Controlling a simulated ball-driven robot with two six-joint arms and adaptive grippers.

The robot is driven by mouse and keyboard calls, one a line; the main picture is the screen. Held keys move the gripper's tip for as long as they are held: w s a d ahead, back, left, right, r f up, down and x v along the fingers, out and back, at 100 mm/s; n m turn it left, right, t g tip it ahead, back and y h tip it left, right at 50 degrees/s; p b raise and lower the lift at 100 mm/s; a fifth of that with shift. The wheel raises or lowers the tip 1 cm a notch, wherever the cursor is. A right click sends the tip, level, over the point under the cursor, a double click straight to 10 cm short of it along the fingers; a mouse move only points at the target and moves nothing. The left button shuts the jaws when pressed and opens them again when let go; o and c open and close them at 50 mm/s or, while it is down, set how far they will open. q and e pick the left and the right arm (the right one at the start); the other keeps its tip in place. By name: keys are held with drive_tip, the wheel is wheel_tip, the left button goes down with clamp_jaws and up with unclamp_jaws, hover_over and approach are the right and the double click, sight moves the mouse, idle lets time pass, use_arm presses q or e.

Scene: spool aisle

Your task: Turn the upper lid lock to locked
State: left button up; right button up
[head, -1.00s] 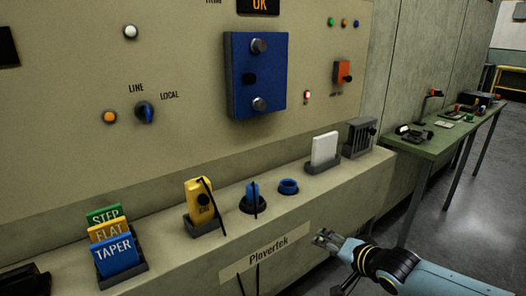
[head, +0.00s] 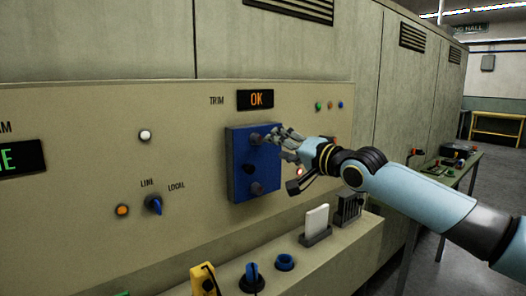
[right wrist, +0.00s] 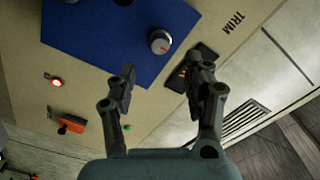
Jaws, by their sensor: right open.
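The blue lid (head: 240,175) is on the tan panel under the TRIM display. Its upper lid lock is a round grey knob (head: 256,139); it also shows in the right wrist view (right wrist: 159,41), with a small red mark on its face. A lower knob (head: 256,188) sits near the lid's bottom edge. My right gripper (head: 277,138) is at the lid's upper right, close beside the upper knob. In the right wrist view the gripper (right wrist: 162,73) is open and empty, with the knob ahead of the gap between its fingertips. My left gripper is not in view.
The lit OK display (head: 262,99) is just above the lid. An orange switch (right wrist: 72,124) and a lit red button (right wrist: 57,81) are near the gripper.

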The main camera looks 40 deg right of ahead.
sight(260, 140)
drive_tip(key=w, duration=0.2)
drive_tip(key=w+b, duration=0.1)
drive_tip(key=w, duration=0.4)
drive_tip(key=shift+w+a, duration=0.1)
drive_tip(key=shift+a, duration=0.15)
clamp_jaws()
